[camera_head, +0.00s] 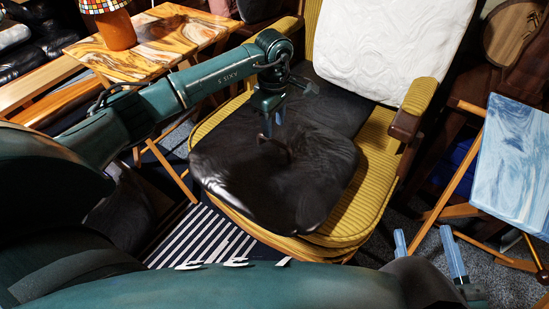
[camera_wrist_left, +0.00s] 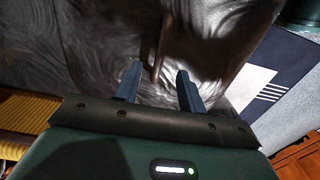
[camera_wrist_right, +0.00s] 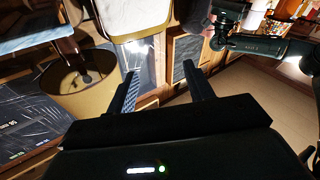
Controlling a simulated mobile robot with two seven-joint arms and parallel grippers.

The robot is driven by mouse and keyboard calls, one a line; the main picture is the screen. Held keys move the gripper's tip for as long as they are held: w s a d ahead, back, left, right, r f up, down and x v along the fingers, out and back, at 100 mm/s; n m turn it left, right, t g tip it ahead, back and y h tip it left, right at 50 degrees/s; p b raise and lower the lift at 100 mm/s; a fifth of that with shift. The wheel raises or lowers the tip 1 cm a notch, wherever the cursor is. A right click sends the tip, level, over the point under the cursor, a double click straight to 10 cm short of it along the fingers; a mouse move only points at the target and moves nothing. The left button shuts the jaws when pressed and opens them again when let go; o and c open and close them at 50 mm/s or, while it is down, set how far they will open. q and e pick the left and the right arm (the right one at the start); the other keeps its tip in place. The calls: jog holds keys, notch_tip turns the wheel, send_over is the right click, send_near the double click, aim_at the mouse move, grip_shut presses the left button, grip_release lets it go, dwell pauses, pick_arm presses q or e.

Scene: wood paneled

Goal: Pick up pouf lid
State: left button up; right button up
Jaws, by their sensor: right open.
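The pouf lid (camera_head: 310,185) is a dark brown, rounded leathery piece with a small loop handle. It shows over the front of the yellow chair's seat; I cannot tell whether it rests on it. My left gripper (camera_head: 273,124) points down right above the handle. In the left wrist view, the lid (camera_wrist_left: 225,40) fills the upper picture, and the handle (camera_wrist_left: 162,45) stands just beyond and between the parted fingers (camera_wrist_left: 158,86), with no clear grip on it. My right gripper (camera_head: 427,248) is open and empty at the lower right. It also shows empty in the right wrist view (camera_wrist_right: 160,82).
The yellow corduroy chair (camera_head: 375,190) has wooden armrests and a white cushion (camera_head: 380,45). A blue marbled table (camera_head: 515,165) stands at the right. A wooden table (camera_head: 160,40) with an orange lamp (camera_head: 116,30) stands at the upper left. A striped rug (camera_head: 200,235) lies below.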

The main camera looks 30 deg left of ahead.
aim_at(274, 139)
pick_arm(q)
notch_tip(274, 139, down, 5)
jog(key=shift+f+b, duration=0.15)
jog(key=shift+b, duration=0.9)
grip_shut()
dwell(0.6)
